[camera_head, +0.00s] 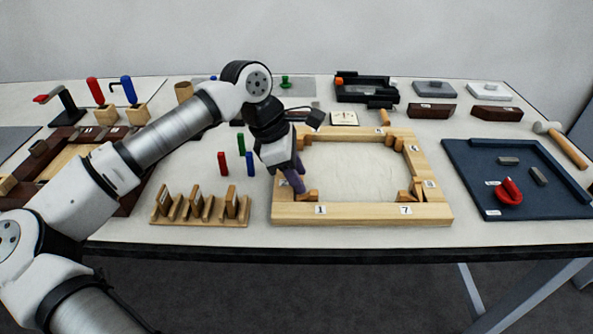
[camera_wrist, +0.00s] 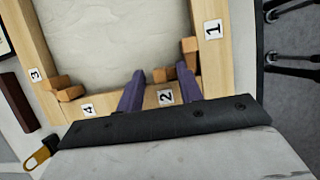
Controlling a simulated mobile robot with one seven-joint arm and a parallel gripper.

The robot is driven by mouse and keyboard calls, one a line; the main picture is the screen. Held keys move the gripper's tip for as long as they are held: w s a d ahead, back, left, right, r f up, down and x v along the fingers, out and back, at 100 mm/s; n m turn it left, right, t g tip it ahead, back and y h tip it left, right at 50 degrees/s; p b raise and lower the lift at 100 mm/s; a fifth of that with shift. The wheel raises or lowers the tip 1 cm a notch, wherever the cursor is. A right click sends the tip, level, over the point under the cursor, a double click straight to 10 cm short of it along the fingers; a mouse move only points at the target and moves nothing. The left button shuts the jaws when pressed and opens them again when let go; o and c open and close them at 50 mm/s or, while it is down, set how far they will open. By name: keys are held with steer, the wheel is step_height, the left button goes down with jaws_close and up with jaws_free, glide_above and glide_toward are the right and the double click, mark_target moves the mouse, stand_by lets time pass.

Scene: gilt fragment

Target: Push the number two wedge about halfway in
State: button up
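The wooden frame (camera_head: 360,212) lies on the table around a pale panel (camera_head: 355,165). My gripper (camera_head: 298,188) points down at its front left corner. In the wrist view, the purple fingers (camera_wrist: 160,72) are apart above the frame bar, either side of the label 2 (camera_wrist: 166,96). A small wooden wedge (camera_wrist: 163,75), apparently number two, lies at the bar's inner edge between the fingertips. Whether a finger touches it, I cannot tell. Another wedge piece (camera_wrist: 190,47) is beside label 1 (camera_wrist: 212,29). In the head view my gripper partly hides this corner.
Wedges also sit near labels 3 (camera_wrist: 56,82) and 4 (camera_wrist: 70,94). A rack of wooden pieces (camera_head: 202,221) stands left of the frame, with red, green and blue upright pieces (camera_head: 222,162) behind it. A dark blue tray (camera_head: 465,170) lies to the right.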

jaws_close()
stand_by(0.3)
steer(key=shift+s+f+b, duration=0.25)
steer(key=shift+s+b, duration=0.05)
steer(key=shift+b, duration=0.35)
steer(key=shift+s+r, duration=0.2)
steer(key=shift+s, duration=0.1)
jaws_free()
steer(key=shift+r, duration=0.1)
steer(key=v, duration=1.3)
steer(key=shift+a+r+b, duration=0.2)
steer(key=shift+r+b, duration=0.1)
steer(key=shift+b, duration=0.15)
